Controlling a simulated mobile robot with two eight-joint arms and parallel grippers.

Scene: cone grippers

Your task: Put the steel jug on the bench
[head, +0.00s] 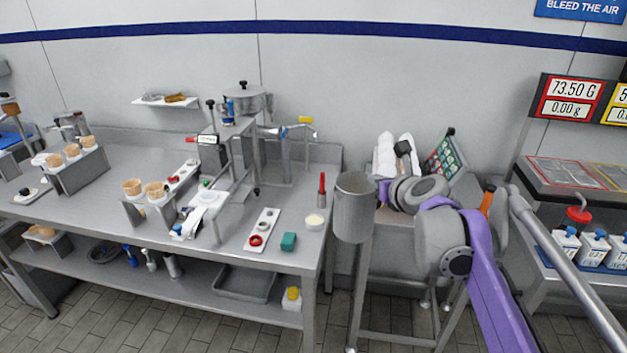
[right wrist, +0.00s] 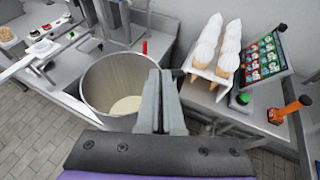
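The steel jug (head: 354,212) is an open grey cylinder, upright, at the right end of the steel bench (head: 130,215). In the right wrist view the jug (right wrist: 97,72) shows a pale cream layer inside. My right gripper (head: 382,190) is at the jug's right rim. In the right wrist view its fingers (right wrist: 160,105) are close together over the rim wall, pinching it. The jug appears held up, in front of the gap beside the bench end; whether its base touches anything is unclear. My left gripper is not in view.
A machine (head: 240,130) stands behind. White-wrapped cones (head: 395,152) and a button panel (head: 446,152) are on the right stand.

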